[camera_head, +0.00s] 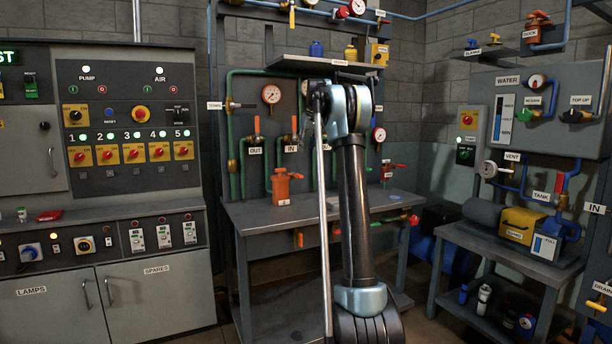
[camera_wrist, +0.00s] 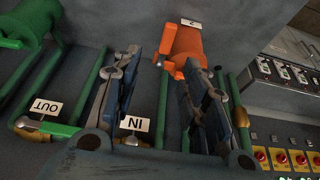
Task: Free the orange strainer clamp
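An orange strainer body with a clamp (camera_head: 283,187) stands on the middle bench, below the OUT and IN labels, with a small white tag at its foot. In the wrist view, which is turned over, an orange body (camera_wrist: 184,50) with a white tag shows just beyond my fingers. My gripper (camera_wrist: 160,68) is open, its two dark jointed fingers spread apart. The right fingertip overlaps the orange body's near end; I cannot tell whether it touches. Nothing shows held between the fingers. In the head view my arm hides the gripper.
Green pipes (camera_head: 233,150) with orange-handled valves rise behind the bench (camera_head: 255,213). A shelf (camera_head: 335,65) with small bottles hangs above. A switch panel (camera_head: 130,125) stands left, a water panel (camera_head: 535,105) right. The bench top left of the orange body is clear.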

